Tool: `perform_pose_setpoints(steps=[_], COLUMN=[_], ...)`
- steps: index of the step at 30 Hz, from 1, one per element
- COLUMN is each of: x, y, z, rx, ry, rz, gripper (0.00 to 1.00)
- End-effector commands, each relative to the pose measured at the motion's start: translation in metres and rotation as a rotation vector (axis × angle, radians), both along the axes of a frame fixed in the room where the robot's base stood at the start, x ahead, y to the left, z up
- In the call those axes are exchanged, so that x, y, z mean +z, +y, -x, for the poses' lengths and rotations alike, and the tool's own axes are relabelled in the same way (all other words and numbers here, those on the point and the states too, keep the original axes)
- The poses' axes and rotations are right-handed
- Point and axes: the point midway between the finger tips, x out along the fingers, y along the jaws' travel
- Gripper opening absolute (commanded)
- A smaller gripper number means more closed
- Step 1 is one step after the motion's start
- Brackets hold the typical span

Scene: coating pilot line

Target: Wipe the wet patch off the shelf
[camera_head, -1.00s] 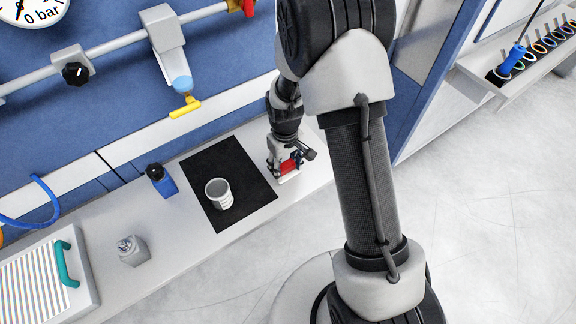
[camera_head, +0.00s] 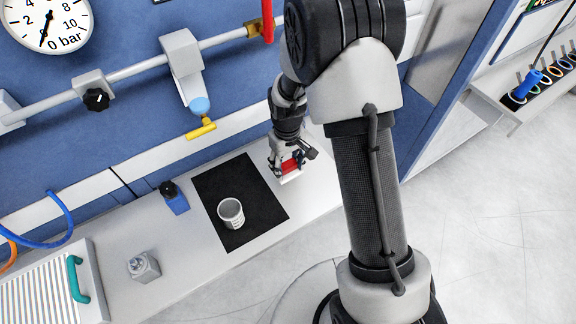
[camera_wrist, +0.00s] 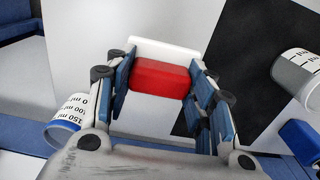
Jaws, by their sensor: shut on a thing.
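My gripper (camera_head: 288,164) is shut on a wiper with a red block handle (camera_wrist: 160,78) and a white pad (camera_wrist: 176,48) beneath it. The red handle also shows in the head view (camera_head: 291,167). The wiper is low over the pale shelf (camera_head: 313,187), just right of the black mat (camera_head: 262,217). I cannot tell whether the pad touches the surface. The wet patch cannot be made out in either view. It may be hidden by the wiper or my arm.
A grey-white beaker (camera_head: 231,213) stands on the mat. A graduated container (camera_wrist: 72,112) is close left of my gripper. A yellow-handled valve (camera_head: 201,129) hangs behind.

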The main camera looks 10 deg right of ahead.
Motion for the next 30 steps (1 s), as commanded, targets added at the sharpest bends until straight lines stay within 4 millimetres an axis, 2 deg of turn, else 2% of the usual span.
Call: perform_pose_setpoints(steps=[3,13,30], x=[0.014,0.04,0.041], y=[0.001,0.003,0.003], z=[-0.001,-0.004,-0.004], rx=[0.0,-0.001,-0.002], ry=[-0.001,-0.001,-0.001], rz=[0.0,0.0,0.0], gripper=[0.27,0.27,0.27])
